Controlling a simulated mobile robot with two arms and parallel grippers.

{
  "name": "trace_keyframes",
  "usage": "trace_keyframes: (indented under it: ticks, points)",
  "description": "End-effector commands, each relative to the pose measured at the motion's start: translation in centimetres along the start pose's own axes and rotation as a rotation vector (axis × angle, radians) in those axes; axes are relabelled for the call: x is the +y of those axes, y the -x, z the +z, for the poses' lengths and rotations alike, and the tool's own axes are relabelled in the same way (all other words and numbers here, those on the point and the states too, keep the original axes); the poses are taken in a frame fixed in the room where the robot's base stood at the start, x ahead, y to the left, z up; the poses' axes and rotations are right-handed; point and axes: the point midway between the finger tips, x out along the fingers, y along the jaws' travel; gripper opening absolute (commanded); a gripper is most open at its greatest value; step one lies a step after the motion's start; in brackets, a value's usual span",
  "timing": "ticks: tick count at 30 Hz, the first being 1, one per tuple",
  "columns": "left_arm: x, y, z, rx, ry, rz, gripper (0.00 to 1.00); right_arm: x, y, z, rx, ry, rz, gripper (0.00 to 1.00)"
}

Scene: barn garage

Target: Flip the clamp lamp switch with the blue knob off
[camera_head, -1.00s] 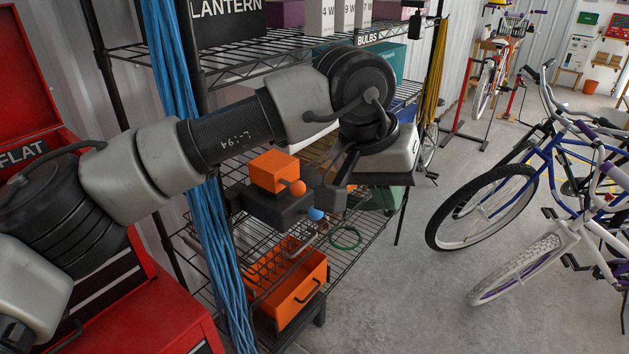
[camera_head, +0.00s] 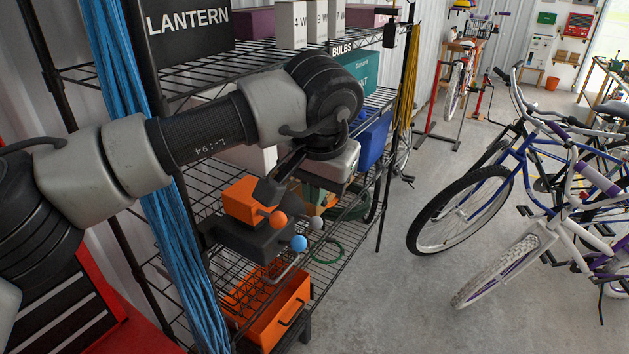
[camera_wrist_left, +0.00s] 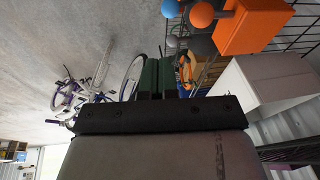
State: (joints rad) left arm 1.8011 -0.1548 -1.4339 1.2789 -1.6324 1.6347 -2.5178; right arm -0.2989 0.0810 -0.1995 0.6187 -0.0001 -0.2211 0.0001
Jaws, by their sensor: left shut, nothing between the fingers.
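A dark grey switch box (camera_head: 255,240) with an orange block (camera_head: 245,200) on top stands on the wire shelf. A blue knob (camera_head: 299,243) sticks out at its front, lower than an orange knob (camera_head: 278,220) and a grey knob (camera_head: 315,222). My left gripper (camera_head: 267,192) is shut and empty, just above and behind the orange knob, apart from the blue knob. In the left wrist view, the orange block (camera_wrist_left: 255,25) and a blue ball-shaped knob (camera_wrist_left: 201,15) show at the top. My right gripper is in no view.
An orange toolbox (camera_head: 278,318) stands below on the shelf. A bundle of blue cable (camera_head: 150,200) hangs at the left by the shelf post. Bicycles (camera_head: 470,215) stand at the right, with clear floor (camera_head: 380,310) between them and the shelf.

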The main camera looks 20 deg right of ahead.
Motion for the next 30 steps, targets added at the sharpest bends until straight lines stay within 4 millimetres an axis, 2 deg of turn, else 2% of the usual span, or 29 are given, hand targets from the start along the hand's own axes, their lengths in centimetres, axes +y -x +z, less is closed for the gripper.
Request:
trace_keyframes:
  ticks: [3, 9, 15, 21, 30]
  points:
    - [0.0, -2.5, 0.0, -0.005, 0.000, 0.004, 0.00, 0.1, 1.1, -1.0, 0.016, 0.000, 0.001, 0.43]
    - [0.0, -6.5, 0.1, -0.004, 0.000, 0.004, 0.00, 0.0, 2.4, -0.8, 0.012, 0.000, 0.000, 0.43]
    - [-0.9, -8.8, 1.1, -0.002, 0.001, 0.002, 0.00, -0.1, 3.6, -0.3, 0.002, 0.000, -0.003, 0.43]
    - [-1.1, -9.7, 1.4, 0.000, 0.000, 0.002, 0.00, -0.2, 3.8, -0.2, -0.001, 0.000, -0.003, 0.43]
    - [-1.1, -9.8, 1.5, 0.001, 0.000, 0.001, 0.00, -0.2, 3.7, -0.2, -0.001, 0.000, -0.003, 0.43]
